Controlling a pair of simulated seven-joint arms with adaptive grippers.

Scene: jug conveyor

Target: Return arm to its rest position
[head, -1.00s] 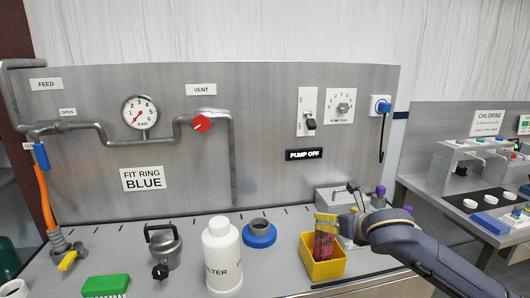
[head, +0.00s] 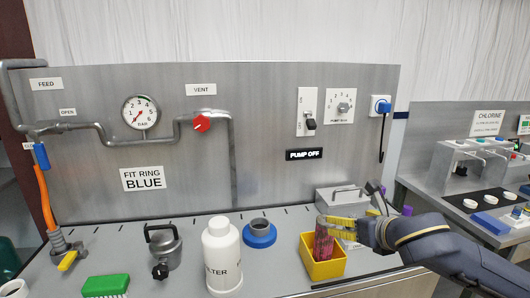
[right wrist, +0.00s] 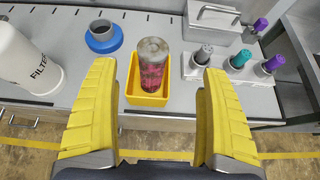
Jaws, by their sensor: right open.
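My right gripper (head: 345,225) has yellow fingers and comes in from the right in the head view. In the right wrist view its two fingers (right wrist: 158,110) are spread wide, with nothing between them. Beyond the fingertips a red-filled clear cartridge (right wrist: 153,66) stands, slightly tilted, in a yellow bin (right wrist: 133,84). In the head view the cartridge (head: 323,242) and bin (head: 324,268) show just left of the gripper, and the fingers partly overlap the cartridge's upper right. My left gripper is not in view.
A side bench (head: 470,190) stands at right.

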